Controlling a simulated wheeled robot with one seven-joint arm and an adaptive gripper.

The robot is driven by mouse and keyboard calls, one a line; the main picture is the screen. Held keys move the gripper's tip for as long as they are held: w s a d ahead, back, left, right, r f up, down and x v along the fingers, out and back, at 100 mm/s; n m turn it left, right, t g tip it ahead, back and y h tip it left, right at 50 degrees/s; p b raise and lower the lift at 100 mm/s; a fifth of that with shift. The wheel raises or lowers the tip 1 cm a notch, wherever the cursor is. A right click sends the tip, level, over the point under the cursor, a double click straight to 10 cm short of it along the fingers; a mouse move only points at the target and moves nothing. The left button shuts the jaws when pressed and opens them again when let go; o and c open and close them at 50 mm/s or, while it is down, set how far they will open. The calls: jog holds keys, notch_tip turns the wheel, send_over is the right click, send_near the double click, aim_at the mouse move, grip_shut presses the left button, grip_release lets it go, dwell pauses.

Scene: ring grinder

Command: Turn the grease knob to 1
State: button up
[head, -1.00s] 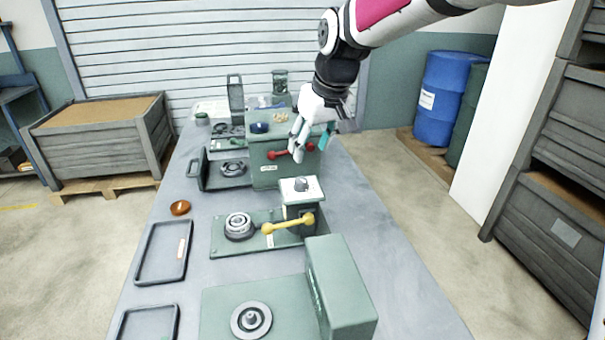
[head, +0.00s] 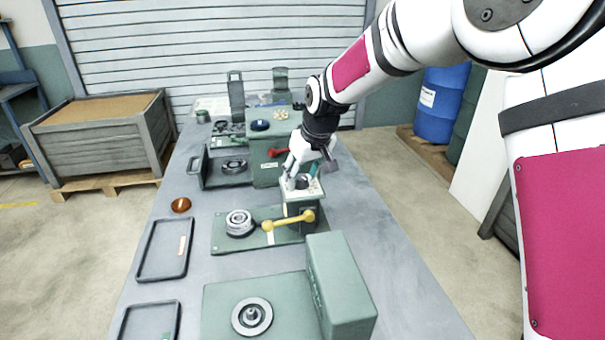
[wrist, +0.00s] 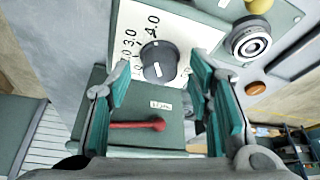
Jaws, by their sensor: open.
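The grease knob, a dark round knob (wrist: 158,62), sits on a white dial plate (wrist: 128,22) with printed numbers; 3.0 and 4.0 are readable, the others are partly unclear. A small pale mark shows on the knob, but I cannot tell which number it points to. In the head view the knob (head: 302,181) is on top of the small green housing, partly hidden by my gripper. My gripper (wrist: 160,78) is open and empty, with its teal-padded fingers on either side of the knob in the wrist view. I see no contact with the knob.
A yellow-handled lever (head: 288,222) is just in front of the knob housing, beside a ringed metal spindle (head: 240,222). A red lever (wrist: 135,125) is on the green box behind. A larger green block (head: 340,285) stands nearer. Trays (head: 140,250) lie at left.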

grip_shut()
